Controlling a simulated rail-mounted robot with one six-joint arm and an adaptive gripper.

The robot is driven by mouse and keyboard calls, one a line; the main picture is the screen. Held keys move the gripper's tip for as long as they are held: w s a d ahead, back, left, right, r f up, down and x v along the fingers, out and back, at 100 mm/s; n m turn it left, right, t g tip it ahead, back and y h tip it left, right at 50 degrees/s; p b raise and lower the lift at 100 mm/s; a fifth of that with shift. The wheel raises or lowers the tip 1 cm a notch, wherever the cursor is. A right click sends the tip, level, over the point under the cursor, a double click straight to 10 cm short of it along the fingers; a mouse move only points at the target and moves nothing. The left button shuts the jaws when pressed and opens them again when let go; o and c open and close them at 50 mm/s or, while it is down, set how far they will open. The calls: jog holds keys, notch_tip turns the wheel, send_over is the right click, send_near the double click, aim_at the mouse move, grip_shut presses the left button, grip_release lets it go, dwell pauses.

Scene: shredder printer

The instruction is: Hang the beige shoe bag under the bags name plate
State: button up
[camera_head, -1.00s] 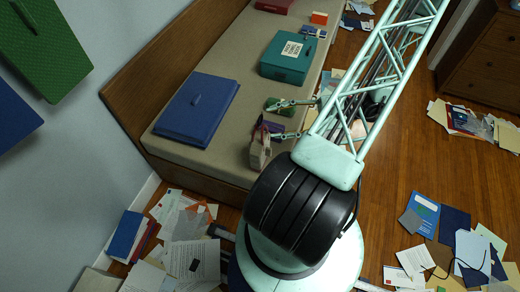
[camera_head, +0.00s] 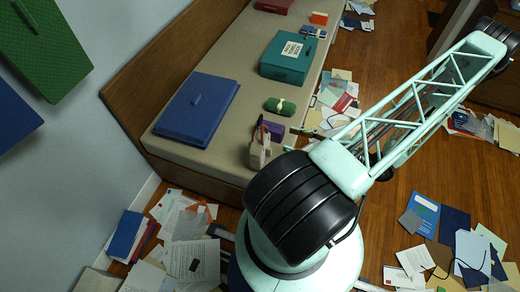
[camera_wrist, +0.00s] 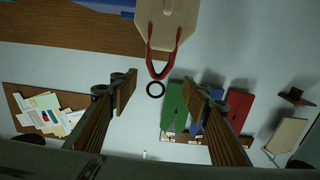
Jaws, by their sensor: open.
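The beige shoe bag (camera_head: 260,151) stands on the bench with its red strap at the top. In the wrist view the picture is inverted, and the bag (camera_wrist: 166,22) shows at the top with its red handle loop hanging toward the space between my fingers. My gripper (camera_wrist: 158,92) is open and empty, its wooden-looking fingers apart from the bag. In the head view the gripper (camera_head: 298,139) is small, to the right of the bag and partly hidden by my arm. No bags name plate can be read in either view.
A blue case (camera_head: 198,108), a teal box (camera_head: 287,57) and a green rolled item (camera_head: 280,105) lie on the bench (camera_head: 225,70). Green (camera_wrist: 176,108) and red (camera_wrist: 237,108) hanging pieces and a pinboard (camera_wrist: 15,103) are on the wall. Papers litter the floor.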

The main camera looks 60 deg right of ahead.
aim_at(264, 131)
dwell(0.5)
jog(key=shift+w+a+b, duration=0.1)
jog(key=shift+w+a, duration=0.15)
jog(key=shift+w, duration=1.15)
jog(key=shift+w+a+b, duration=0.1)
jog(key=shift+w+a, duration=0.1)
jog(key=shift+w, duration=1.25)
jog(key=shift+w+a+b, duration=0.1)
jog(key=shift+w+a, duration=0.15)
jog(key=shift+w, duration=1.15)
jog(key=shift+w+f, duration=0.1)
jog(key=shift+w, duration=0.05)
jog(key=shift+w+a+b, duration=0.15)
jog(key=shift+w+a, duration=0.05)
jog(key=shift+w, duration=1)
jog(key=shift+w+a+b, duration=0.15)
jog(key=shift+w, duration=1.05)
jog(key=shift+c, duration=0.7)
jog(key=c, duration=1.2)
jog(key=shift+c, duration=0.2)
